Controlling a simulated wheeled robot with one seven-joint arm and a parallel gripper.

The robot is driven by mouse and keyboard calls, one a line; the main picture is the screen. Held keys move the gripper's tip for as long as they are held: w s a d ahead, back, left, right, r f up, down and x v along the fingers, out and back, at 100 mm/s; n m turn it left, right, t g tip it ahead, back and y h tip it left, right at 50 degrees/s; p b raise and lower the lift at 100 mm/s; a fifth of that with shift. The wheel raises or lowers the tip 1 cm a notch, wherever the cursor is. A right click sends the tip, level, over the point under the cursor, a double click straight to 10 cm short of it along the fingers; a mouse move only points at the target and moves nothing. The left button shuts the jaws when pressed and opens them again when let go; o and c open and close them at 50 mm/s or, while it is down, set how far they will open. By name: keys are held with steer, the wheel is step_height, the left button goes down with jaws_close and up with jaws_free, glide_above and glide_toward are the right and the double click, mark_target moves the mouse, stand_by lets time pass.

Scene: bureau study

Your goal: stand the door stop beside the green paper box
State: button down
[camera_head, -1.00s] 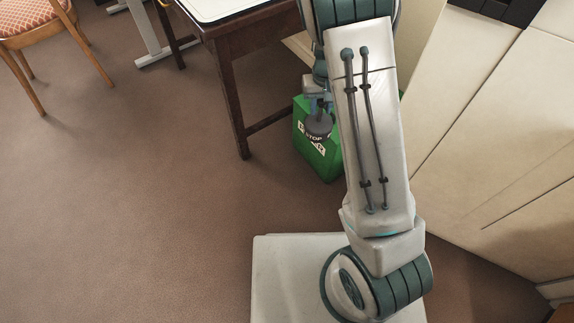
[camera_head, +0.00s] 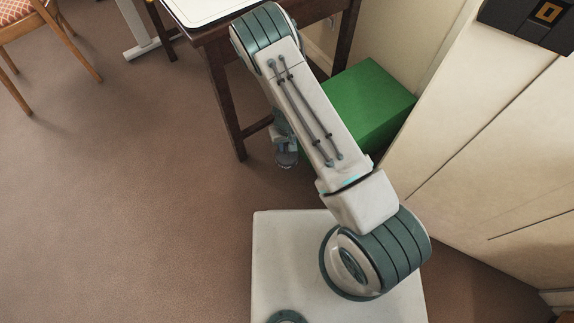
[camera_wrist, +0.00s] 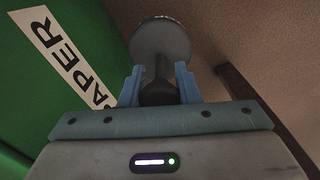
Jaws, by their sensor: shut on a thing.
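The green paper box (camera_head: 362,104) stands on the floor between the wooden table and the pale cabinet, partly hidden behind my arm. In the wrist view its green side (camera_wrist: 50,90) with a white "PAPER" label fills the left. My gripper (camera_wrist: 159,84) is shut on the grey door stop (camera_wrist: 160,45), holding it by its narrow dark part, with its wide round end pointing away from the gripper. In the head view the door stop (camera_head: 286,158) shows small and low, just left of the box. I cannot tell whether it touches the floor.
A dark wooden table (camera_head: 215,75) stands behind and left of the box, its legs close to my arm. The pale cabinet (camera_head: 480,150) bounds the right. A chair (camera_head: 40,40) is at the far left. Brown carpet (camera_head: 130,180) is open at left.

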mark_target(287, 154)
steer(key=shift+f+b, duration=2.15)
steer(key=shift+f, duration=3.15)
steer(key=c, duration=1.1)
jaws_free()
steer(key=shift+d, duration=0.1)
